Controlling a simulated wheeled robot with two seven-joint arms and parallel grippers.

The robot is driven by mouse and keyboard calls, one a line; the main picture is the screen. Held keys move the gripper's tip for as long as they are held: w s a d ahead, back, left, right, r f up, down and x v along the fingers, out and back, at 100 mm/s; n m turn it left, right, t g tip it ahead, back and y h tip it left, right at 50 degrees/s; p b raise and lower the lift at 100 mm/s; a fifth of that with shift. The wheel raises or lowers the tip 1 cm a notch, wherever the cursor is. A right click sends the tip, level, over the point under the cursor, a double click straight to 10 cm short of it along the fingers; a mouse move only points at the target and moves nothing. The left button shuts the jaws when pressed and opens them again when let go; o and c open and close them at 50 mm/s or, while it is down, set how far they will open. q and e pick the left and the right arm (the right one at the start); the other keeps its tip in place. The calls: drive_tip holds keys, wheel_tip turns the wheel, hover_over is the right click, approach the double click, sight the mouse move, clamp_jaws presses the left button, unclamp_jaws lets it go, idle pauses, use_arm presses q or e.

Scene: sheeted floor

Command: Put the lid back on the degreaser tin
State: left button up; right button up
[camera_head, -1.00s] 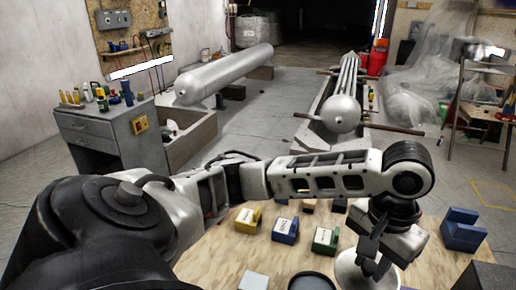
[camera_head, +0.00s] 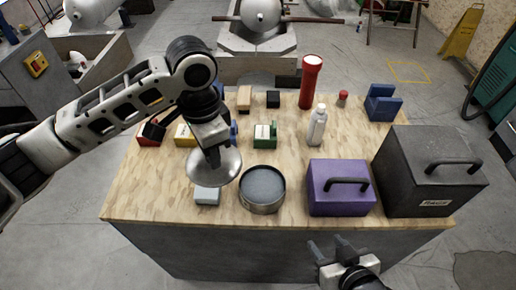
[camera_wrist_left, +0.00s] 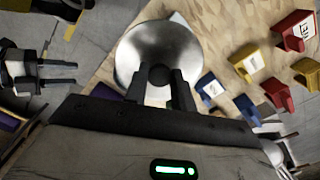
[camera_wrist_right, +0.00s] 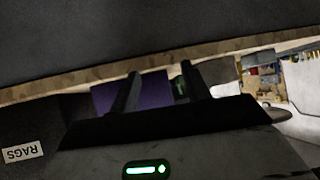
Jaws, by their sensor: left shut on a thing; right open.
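The round silver lid (camera_head: 213,170) is in my left gripper (camera_head: 214,155), which is shut on it and holds it above the table, a little left of the tin. In the left wrist view the lid (camera_wrist_left: 145,45) lies at the fingertips. The open tin (camera_head: 262,206) is round and metallic with a dark grey inside, near the table's front edge. No lid sits on it, and no label is readable. My right gripper (camera_head: 335,250) is open and empty in front of the table, below the purple box.
A purple box (camera_head: 325,200) and a black rags box (camera_head: 410,200) stand right of the tin. A pale block (camera_head: 207,196) lies just left of it. A white bottle (camera_head: 317,127), red flashlight (camera_head: 310,82) and green block (camera_head: 264,140) stand behind.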

use_arm(q)
drive_tip(key=d+f+m+b, duration=0.1)
drive_tip(key=d+f+m, duration=0.1)
drive_tip(key=m, duration=0.3)
drive_tip(key=w+d+f+m+b, duration=0.1)
drive_tip(key=d+f+m, duration=0.1)
drive_tip(key=d+m, duration=0.2)
drive_tip(key=w+d+f+m+b, duration=0.1)
drive_tip(key=d+f+m+b, duration=0.1)
drive_tip(key=d+m, duration=0.2)
drive_tip(key=shift+d+f+m, duration=0.1)
drive_tip(key=shift+f+m, duration=0.1)
drive_tip(key=shift+m, duration=1)
drive_tip(key=shift+f+b, duration=0.4)
drive_tip(key=shift+f, duration=0.95)
use_arm(e)
drive_tip(key=shift+w+a+f+m, duration=0.15)
drive_tip(key=shift+a+f, duration=0.05)
drive_tip(key=shift+f, duration=0.25)
drive_tip(key=shift+w+a+f+m, duration=0.1)
drive_tip(key=shift+a+f+m, duration=0.1)
drive_tip(key=shift+f, duration=0.25)
use_arm(q)
drive_tip(key=shift+r+p, duration=0.1)
drive_tip(key=shift+p, duration=0.75)
use_arm(e)
drive_tip(key=shift+r, duration=0.95)
